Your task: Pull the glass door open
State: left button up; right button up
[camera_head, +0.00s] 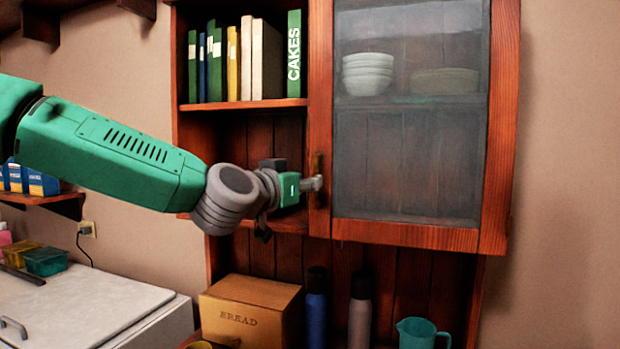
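The glass door (408,150) is a reddish wood frame around a cloudy pane, on the right half of the wall cabinet. It looks closed. Its small dark handle (316,165) is on the left side of the frame. My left gripper (312,183) reaches in from the left, past the open shelves, with its grey fingertips at the handle's lower part. They seem to touch it, but the fingers overlap in this view, so I cannot tell whether they are closed around it. My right gripper is out of view.
Behind the glass are stacked white bowls (367,73) and plates (445,81). Books (246,60) fill the upper left shelf. Below stand a bread box (250,312), two bottles (317,308) and a teal jug (422,334). Bare wall lies right of the door.

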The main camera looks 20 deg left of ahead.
aim_at(328, 177)
pick_arm(q)
jog(key=shift+w+d+r, duration=0.1)
jog(key=shift+w+d, duration=0.95)
jog(key=shift+d, duration=0.15)
jog(key=shift+a, duration=0.7)
grip_shut()
jog(key=shift+d, duration=0.1)
